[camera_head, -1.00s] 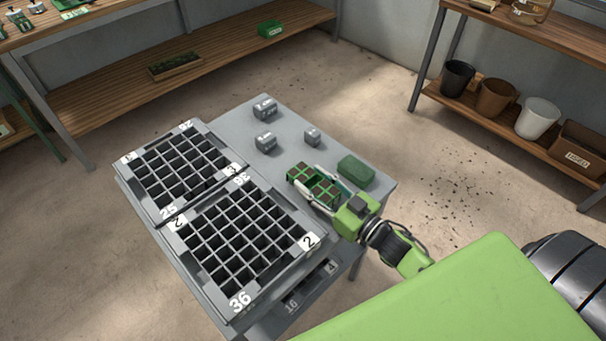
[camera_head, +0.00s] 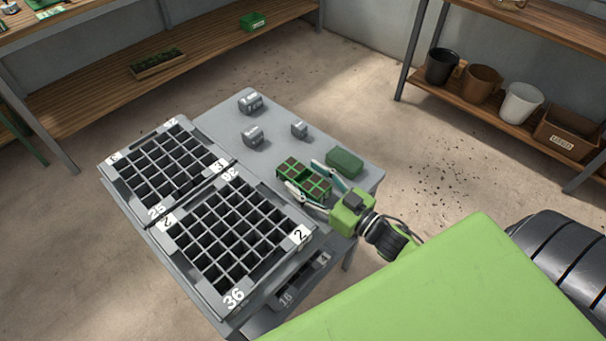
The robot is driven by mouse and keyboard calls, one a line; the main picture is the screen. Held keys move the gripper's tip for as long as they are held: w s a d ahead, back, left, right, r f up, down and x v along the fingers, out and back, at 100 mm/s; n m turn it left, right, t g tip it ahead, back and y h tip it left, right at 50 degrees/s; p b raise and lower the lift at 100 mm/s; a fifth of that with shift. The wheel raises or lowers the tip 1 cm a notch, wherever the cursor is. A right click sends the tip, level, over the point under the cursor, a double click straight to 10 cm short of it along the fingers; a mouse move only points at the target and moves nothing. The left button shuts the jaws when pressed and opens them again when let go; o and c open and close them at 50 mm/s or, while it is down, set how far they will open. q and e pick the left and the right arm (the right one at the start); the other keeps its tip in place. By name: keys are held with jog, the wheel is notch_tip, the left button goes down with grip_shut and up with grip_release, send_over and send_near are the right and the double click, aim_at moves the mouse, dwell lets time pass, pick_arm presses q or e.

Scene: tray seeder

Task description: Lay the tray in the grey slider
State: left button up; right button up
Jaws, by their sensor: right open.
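A small green tray (camera_head: 292,167) with brown-filled cells is on the right part of the grey table, near its front edge. My right gripper (camera_head: 304,177) is open at the tray's near side, with one finger to its left and one to its right. I cannot tell whether the fingers touch it. No part is labelled as the grey slider; a grey pull-out part (camera_head: 288,296) with a number on it shows low at the table's front, partly shaded. My left gripper is not in view.
Two grey cell grids, marked 25 (camera_head: 115,172) and 36 (camera_head: 204,284), fill the table's left side. Three small grey blocks (camera_head: 253,136) stand behind the tray. A green block (camera_head: 344,161) lies close right of it. Table surface between blocks and grids is free.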

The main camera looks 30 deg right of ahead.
aim_at(307, 181)
jog(key=p+v, duration=0.2)
jog(key=v, duration=0.8)
jog(key=shift+r, duration=0.1)
jog(key=shift+o, duration=0.5)
jog(key=shift+s+d, duration=0.15)
jog(key=shift+s, duration=0.05)
jog(key=shift+s+d+r+g, duration=0.2)
jog(key=shift+s+r+g, duration=0.25)
jog(key=shift+r, duration=0.2)
jog(key=shift+s+a+r+g+p, duration=0.2)
jog(key=shift+s+r+g+p, duration=0.1)
jog(key=shift+s, duration=0.1)
jog(key=shift+h, duration=0.3)
jog(key=x, duration=0.8)
jog(key=shift+w+a+f, duration=0.15)
jog(key=shift+w+f, duration=0.05)
jog(key=shift+d+f+x, duration=0.1)
jog(key=shift+f+x, duration=0.15)
jog(key=shift+x, duration=1.05)
jog(key=shift+d+f+x, duration=0.1)
jog(key=shift+f+x, duration=0.1)
jog(key=shift+x, duration=1.15)
jog(key=shift+d, duration=0.1)
jog(key=c, duration=1.4)
